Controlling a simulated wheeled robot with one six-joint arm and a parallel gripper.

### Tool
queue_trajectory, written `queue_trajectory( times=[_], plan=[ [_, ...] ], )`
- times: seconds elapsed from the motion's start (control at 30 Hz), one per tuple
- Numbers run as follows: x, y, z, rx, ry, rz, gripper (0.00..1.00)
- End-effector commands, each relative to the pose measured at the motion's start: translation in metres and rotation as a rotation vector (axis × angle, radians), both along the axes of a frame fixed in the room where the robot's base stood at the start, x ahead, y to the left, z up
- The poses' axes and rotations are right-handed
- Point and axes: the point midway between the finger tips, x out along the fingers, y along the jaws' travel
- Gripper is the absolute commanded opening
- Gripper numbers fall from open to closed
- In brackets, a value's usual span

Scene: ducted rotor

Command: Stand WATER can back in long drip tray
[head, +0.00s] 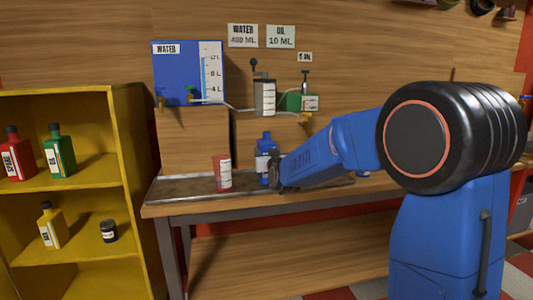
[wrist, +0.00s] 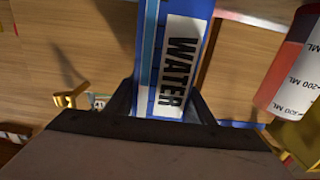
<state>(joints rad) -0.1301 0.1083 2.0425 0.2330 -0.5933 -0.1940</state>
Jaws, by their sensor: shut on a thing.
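The blue WATER can (head: 265,148) stands upright over the long drip tray (head: 190,186) on the workbench. My gripper (head: 274,172) is shut on the can from the right side. In the wrist view the can (wrist: 178,60), with its white WATER label, lies between the two dark fingers of my gripper (wrist: 165,105). The can's base is partly hidden by my gripper, and I cannot tell whether it touches the tray.
A red and white measuring cup (head: 221,173) stands in the tray left of the can; it also shows in the wrist view (wrist: 292,65). A blue water tank (head: 180,75) and a grey-white dispenser (head: 265,97) are behind. A yellow shelf (head: 85,185) with bottles stands left.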

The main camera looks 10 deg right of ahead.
Motion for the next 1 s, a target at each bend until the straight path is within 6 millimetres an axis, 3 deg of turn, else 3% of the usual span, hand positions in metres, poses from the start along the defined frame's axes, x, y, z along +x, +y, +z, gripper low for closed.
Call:
queue_trajectory(
  times=[0.87,0.9,1.0],
  plan=[
    [0.000,0.000,-0.010,0.000,-0.001,0.000,0.00],
    [0.000,0.000,-0.011,0.000,-0.002,0.000,0.51],
    [0.000,0.000,-0.011,0.000,-0.002,0.000,0.70]
  ],
)
